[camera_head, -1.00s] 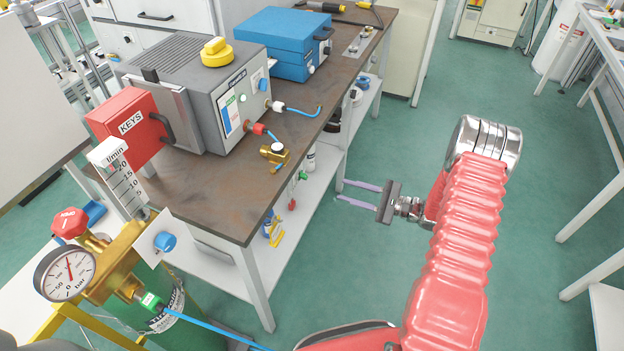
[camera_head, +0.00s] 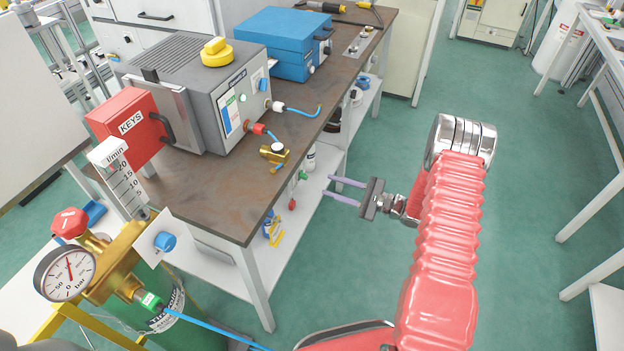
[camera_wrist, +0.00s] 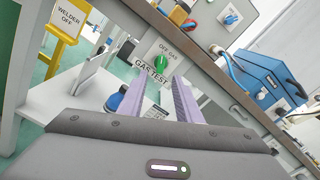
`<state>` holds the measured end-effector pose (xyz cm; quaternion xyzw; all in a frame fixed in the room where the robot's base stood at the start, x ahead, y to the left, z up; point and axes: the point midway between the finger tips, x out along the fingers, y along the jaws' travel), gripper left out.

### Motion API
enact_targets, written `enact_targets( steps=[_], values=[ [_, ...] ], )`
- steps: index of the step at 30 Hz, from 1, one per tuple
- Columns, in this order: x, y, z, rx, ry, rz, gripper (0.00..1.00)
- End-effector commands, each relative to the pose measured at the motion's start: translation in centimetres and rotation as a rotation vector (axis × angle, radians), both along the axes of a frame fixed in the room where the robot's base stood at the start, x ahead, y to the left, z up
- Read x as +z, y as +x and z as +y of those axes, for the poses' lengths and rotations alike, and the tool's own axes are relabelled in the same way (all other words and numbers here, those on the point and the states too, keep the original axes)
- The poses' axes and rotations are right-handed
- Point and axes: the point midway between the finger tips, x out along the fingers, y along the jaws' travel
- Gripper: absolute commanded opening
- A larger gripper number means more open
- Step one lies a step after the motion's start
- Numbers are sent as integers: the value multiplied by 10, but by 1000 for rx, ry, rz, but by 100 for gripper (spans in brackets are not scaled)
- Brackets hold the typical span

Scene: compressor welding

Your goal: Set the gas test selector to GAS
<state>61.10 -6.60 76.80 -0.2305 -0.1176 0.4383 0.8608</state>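The gas test selector is a green knob (camera_wrist: 161,60) on a pale plate labelled OFF and GAS, with a GAS TEST label (camera_wrist: 152,70) below it. It is in the upper middle of the wrist view, ahead of and between my fingers. I cannot tell clearly which mark the knob points to. My gripper (camera_wrist: 160,78) is open and empty, its two lilac fingers apart. In the head view my gripper (camera_head: 330,187) is right of the bench's near long side, pointing left towards a small green knob (camera_head: 303,175). No contact with the knob shows.
The brown-topped bench (camera_head: 190,195) carries a grey machine (camera_head: 195,95), a red KEYS box (camera_head: 130,130) and a blue case (camera_head: 285,40). Its lower shelf (camera_head: 290,225) holds small items. A gas cylinder with a gauge (camera_head: 66,273) stands front left. The floor right of the bench is clear.

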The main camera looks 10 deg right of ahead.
Motion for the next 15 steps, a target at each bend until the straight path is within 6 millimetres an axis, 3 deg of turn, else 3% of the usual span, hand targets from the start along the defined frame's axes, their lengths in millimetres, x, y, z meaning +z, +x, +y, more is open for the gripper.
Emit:
enact_targets(
  steps=[15],
  values=[
    [-1, 44, 61, 2, -1, 1, 31]
  ],
)
